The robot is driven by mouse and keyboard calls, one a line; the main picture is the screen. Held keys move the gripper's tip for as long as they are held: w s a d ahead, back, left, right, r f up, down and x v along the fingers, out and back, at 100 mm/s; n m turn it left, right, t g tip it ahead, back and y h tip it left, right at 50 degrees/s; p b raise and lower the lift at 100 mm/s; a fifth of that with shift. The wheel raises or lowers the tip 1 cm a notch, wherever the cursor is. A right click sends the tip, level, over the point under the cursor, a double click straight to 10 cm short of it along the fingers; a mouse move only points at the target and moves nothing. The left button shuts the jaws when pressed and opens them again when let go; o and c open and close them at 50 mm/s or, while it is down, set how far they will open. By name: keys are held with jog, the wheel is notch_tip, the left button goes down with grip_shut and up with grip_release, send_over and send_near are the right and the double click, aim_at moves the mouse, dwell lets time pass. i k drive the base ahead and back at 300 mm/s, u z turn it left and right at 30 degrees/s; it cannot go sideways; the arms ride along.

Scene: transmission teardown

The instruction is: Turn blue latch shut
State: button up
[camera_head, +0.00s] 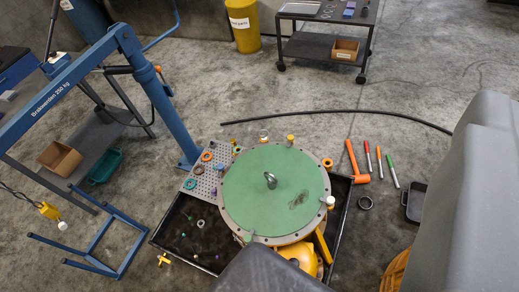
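A round housing with a green disc cover (260,190) stands in a dark drip tray (165,238). A metal lifting eye (271,181) sits at the middle of the cover. Small knobs or latches stand around its rim: a yellow one (290,139) at the far side, a pale one (330,202) at the right and a pale green one (248,238) at the near left. I cannot make out a blue latch; the near rim is partly hidden by dark grey parts of my own body. My gripper's fingers do not show.
A blue hoist (165,105) stands at the left beside a bench. A black hose (340,112) crosses behind. A wheeled cart (325,48) stands farther back.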

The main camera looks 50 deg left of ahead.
aim_at(221, 167)
jog(key=z, duration=1.35)
jog(key=k, duration=1.85)
jog(key=u, duration=1.35)
jog(key=i, duration=1.25)
jog(key=z, duration=0.05)
